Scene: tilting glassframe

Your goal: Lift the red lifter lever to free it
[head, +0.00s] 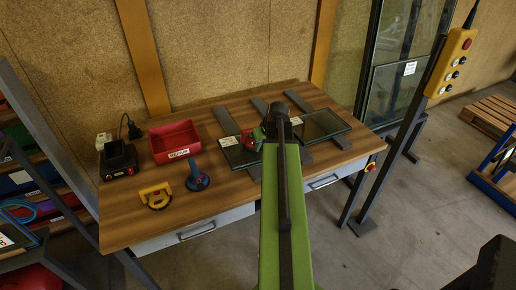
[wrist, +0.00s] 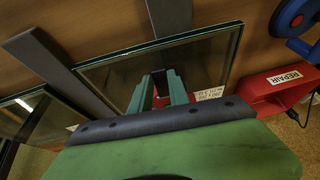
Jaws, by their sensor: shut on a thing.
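Only a small red part (wrist: 160,101) and a dark part show between the fingers, over the glass pane (wrist: 205,62). I cannot tell the lever's angle or whether it has risen.
A second glass pane (head: 318,126) lies on dark strips to the right. A red REPAIR box (head: 172,134), a blue cup-like tool (head: 197,181), a yellow handle (head: 155,191) and a black charger (head: 118,163) stand on the left. A post with a yellow control box (head: 450,62) rises at right.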

